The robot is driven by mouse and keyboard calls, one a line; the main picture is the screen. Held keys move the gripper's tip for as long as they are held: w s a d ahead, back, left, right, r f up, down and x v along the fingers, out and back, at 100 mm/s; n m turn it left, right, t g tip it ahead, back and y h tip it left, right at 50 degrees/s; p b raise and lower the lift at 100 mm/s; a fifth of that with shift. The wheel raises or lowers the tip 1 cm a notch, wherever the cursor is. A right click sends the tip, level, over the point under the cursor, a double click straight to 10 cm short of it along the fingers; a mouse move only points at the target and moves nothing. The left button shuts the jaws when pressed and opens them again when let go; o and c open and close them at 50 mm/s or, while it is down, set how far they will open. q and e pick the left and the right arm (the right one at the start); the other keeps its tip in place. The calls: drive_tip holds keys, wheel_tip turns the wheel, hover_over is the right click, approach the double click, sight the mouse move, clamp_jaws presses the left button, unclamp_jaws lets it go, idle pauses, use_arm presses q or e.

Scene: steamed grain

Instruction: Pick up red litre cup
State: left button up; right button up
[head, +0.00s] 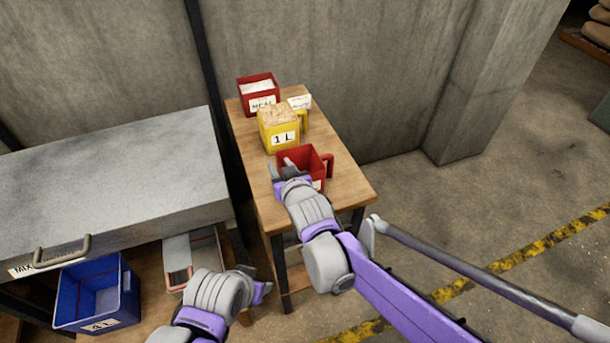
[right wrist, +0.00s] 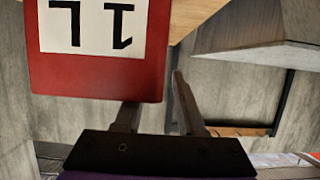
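The red litre cup (head: 313,164) stands on the small wooden table, with its handle to the right. In the right wrist view the cup (right wrist: 155,55) shows upside down, with a white 1L label. My right gripper (head: 282,167) is at the cup's left wall with its fingers apart. In the right wrist view, one finger of the gripper (right wrist: 157,110) passes behind the rim into the cup and the other is outside, with a gap beside the wall. My left gripper (head: 262,285) is low at the lower left, its finger opening unclear.
A yellow 1 L cup (head: 279,135) heaped with grain stands just behind the red cup. A grey cabinet (head: 110,185) and blue bin (head: 97,300) are left.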

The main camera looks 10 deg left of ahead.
clamp_jaws()
idle(1.4)
